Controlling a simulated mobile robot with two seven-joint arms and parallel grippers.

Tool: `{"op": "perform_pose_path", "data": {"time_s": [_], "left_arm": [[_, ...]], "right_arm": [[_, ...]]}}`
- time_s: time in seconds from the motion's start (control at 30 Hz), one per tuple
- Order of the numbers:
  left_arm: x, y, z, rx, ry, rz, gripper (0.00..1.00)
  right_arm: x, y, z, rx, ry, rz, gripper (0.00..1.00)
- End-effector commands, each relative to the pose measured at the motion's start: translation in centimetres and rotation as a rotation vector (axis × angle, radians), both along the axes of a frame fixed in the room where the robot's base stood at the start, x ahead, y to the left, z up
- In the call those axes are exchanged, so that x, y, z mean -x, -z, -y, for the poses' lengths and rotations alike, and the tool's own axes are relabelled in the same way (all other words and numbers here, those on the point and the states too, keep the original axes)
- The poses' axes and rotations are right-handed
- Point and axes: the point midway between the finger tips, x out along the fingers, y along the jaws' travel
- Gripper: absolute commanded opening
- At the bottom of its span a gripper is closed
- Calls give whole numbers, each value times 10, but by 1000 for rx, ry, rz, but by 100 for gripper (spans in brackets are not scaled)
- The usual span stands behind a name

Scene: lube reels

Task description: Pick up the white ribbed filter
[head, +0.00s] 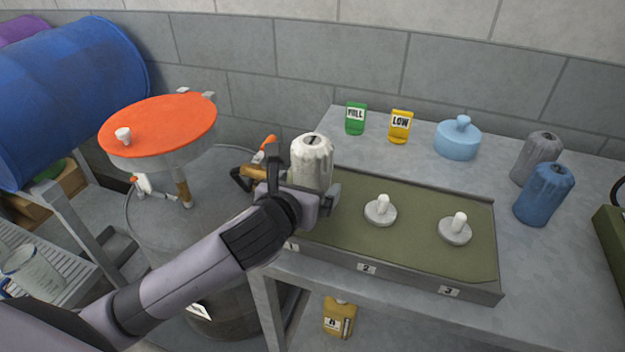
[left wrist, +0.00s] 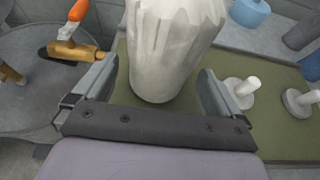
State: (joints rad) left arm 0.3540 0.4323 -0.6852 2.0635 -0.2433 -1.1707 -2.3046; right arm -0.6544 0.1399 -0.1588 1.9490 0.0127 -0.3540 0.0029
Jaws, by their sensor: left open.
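The white ribbed filter (head: 312,162) stands upright at the left end of the green tray (head: 420,255). It also shows large in the left wrist view (left wrist: 172,45), its top cut off by the frame. My left gripper (head: 304,188) is open, with one finger on each side of the filter. In the left wrist view (left wrist: 160,88) a gap shows between each finger and the filter. The filter's lower part is hidden behind the gripper in the head view. My right gripper is not in view.
Two white posts (head: 380,209) (head: 456,228) stand on the tray. Behind are a green card (head: 355,118), a yellow card (head: 400,127) and a light-blue lidded pot (head: 458,139). Grey (head: 537,157) and blue (head: 544,194) filters stand right. An orange-handled tap (left wrist: 74,38) is close left of the gripper.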

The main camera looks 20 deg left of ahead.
Motion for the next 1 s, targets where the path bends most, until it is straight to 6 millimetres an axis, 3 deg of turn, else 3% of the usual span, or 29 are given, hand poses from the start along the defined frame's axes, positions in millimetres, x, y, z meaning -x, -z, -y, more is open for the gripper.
{"op": "perform_pose_path", "data": {"time_s": [0.3, 0.6, 0.63, 0.8, 0.83, 1.0], "left_arm": [[-31, 15, 1, 1, -1, -1, 99], [-34, 16, 1, 1, 1, 0, 99], [-34, 16, 1, 1, 1, 0, 96], [-34, 16, 1, 1, 1, 0, 40], [-34, 16, 1, 1, 0, 0, 35], [-34, 15, 1, 1, 1, 2, 35]], "right_arm": [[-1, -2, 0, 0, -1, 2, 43], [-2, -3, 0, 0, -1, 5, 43], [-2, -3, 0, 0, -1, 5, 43], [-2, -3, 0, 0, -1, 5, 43], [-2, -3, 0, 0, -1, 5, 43], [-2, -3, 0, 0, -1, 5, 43]]}}
